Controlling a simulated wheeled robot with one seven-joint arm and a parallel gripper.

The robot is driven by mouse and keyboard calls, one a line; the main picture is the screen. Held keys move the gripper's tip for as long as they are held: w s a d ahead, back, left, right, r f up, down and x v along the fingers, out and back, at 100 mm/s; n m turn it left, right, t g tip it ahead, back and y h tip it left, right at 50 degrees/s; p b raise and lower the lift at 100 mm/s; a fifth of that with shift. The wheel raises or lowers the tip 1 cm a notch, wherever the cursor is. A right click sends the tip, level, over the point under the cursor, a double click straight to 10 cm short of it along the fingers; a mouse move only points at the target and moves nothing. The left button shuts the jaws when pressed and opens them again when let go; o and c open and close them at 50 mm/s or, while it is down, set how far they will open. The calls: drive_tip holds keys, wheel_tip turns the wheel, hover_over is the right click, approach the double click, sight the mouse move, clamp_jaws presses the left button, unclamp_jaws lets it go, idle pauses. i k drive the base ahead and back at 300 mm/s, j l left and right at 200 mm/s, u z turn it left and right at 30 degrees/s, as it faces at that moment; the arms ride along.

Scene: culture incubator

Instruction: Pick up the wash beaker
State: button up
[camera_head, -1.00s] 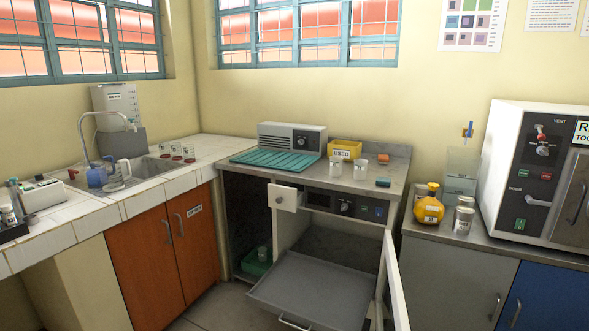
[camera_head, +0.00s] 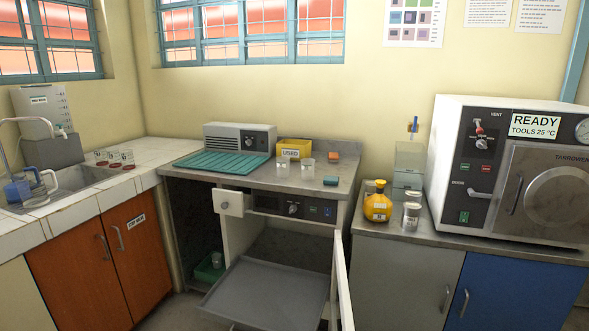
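No beaker has a label I can read as wash. Two small clear beakers, one on the left (camera_head: 282,166) and one on the right (camera_head: 307,167), stand upright on the middle counter (camera_head: 340,190), in front of the yellow USED bin (camera_head: 294,148). Another clear vessel (camera_head: 217,259) sits in a green tub (camera_head: 207,271) in the open bay below. I cannot tell which is the wash beaker. My gripper is not in view.
An open incubator door (camera_head: 344,290) and a pulled-out grey tray (camera_head: 265,290) jut out below the middle counter. A teal ribbed mat (camera_head: 222,163) lies left of the beakers. A yellow bottle (camera_head: 377,203) and metal cans (camera_head: 411,216) stand left of the autoclave (camera_head: 500,170).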

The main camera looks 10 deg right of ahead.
sight(307, 164)
drive_tip(key=i+u, duration=0.1)
drive_tip(key=i, duration=1.25)
drive_tip(key=i+l+u, duration=0.1)
drive_tip(key=i, duration=1.2)
drive_tip(key=l, duration=0.1)
